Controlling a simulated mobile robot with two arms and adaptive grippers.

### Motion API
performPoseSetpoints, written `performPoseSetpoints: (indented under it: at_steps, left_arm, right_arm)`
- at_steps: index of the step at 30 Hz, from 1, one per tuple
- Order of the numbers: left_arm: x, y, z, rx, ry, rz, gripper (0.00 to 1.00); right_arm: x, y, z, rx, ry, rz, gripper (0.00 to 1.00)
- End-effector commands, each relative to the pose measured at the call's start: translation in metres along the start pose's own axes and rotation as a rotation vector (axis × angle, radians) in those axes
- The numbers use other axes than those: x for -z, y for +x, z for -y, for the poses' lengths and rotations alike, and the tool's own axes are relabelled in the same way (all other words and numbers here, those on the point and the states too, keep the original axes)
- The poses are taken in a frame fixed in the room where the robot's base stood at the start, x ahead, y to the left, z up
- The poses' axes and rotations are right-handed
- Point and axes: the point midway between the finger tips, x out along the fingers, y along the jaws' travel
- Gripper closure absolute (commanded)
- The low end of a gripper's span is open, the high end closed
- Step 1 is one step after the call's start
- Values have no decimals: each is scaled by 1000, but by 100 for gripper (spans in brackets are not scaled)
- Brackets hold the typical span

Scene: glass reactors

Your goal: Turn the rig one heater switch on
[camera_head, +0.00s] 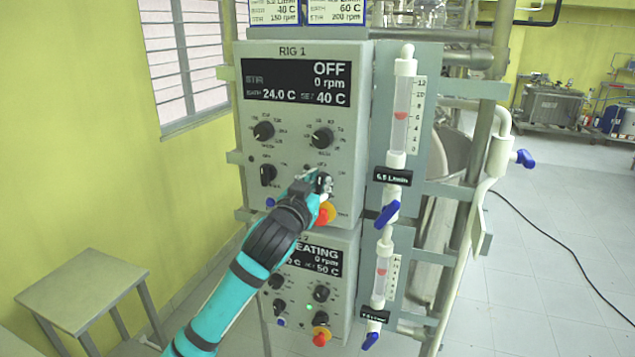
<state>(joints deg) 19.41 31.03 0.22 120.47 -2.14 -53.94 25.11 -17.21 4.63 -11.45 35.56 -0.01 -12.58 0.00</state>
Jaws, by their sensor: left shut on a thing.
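The grey Rig 1 control box (350,60) faces me in the middle of the view. Its display (296,83) reads OFF, 0 rpm, bath 24.0 C, set 40 C. Two black knobs sit below it, a left one (264,131) and a right one (322,138). A lower left black knob (268,174) is uncovered. My left gripper (322,183) is at the lower right of this panel, shut on the switch there, which it mostly hides. My right gripper is out of view.
A red-and-yellow emergency button (326,214) sits just below my left gripper. A second rig box (340,300) showing HEATING is underneath. Flowmeters with blue valves (387,214) stand to the right. A stool (80,285) is at lower left.

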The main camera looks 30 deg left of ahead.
Motion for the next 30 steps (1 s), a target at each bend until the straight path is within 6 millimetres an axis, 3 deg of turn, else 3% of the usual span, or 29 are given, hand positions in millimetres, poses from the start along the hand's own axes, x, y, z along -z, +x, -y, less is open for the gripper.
performPoseSetpoints:
  at_steps: [18,30]
  left_arm:
    - [0,0,-6,-1,543,0,100]
    - [-4,0,-10,0,845,-1,100]
  right_arm:
    - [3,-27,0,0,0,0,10]
    - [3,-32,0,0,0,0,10]
